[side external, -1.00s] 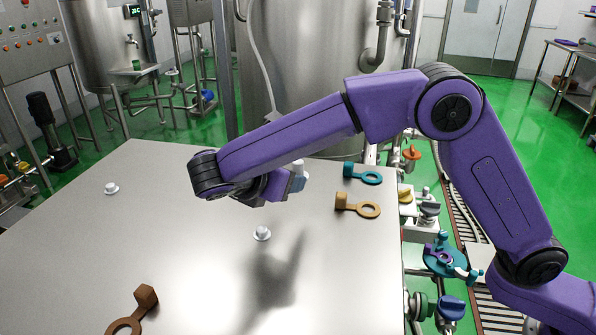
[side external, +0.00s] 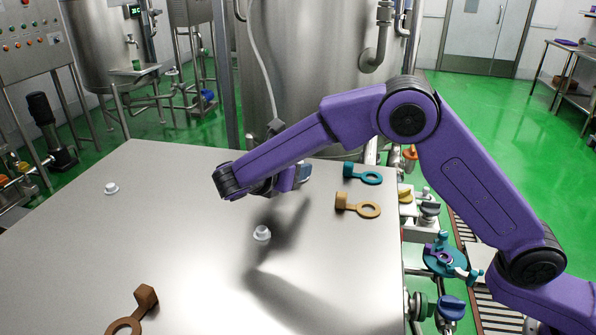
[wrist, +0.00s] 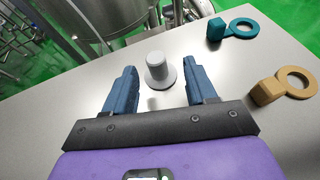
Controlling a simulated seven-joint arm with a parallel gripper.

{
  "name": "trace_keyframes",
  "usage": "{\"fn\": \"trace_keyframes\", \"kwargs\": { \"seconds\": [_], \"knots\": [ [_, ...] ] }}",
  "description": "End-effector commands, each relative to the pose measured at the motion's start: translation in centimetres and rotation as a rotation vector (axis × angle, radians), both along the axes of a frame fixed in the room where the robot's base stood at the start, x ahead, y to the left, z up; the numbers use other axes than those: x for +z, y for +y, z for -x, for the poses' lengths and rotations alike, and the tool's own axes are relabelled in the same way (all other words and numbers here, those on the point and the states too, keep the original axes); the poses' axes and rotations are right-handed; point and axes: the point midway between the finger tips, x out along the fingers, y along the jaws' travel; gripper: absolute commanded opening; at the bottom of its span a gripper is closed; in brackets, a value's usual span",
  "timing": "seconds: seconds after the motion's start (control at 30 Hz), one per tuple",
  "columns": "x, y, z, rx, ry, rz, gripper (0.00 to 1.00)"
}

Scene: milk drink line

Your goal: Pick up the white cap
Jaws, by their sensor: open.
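A white cap (wrist: 160,67) with a round flange and an upright stem shows in the wrist view. It lies between the two blue fingertips of my gripper (wrist: 161,77), with a gap on each side. The fingers are open and hold nothing. Two other white caps stand upright on the table, one near the middle (side external: 262,234) and one at the far left (side external: 111,188).
The steel table (side external: 190,240) is mostly bare. A teal ring piece (side external: 371,177) and a tan ring piece (side external: 369,210) lie to the right of my gripper. A brown ring piece (side external: 146,297) lies at the front left. A large steel tank (side external: 320,80) stands behind the table.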

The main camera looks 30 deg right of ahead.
Motion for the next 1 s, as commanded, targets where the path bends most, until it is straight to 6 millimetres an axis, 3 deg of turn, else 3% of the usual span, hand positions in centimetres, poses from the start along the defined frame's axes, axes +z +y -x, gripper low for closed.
{"fn": "trace_keyframes", "kwargs": {
  "seconds": [0.37, 0.63, 0.9, 1.0],
  "knots": [
    [-1.0, -1.9, -1.3, -0.001, 0.000, 0.000, 0.56],
    [-2.4, -4.6, -3.2, -0.001, 0.000, 0.000, 0.56],
    [-2.5, -4.9, -3.4, 0.000, 0.001, -0.001, 0.56],
    [-2.5, -4.9, -3.4, 0.000, 0.001, -0.001, 0.24]
  ]
}}
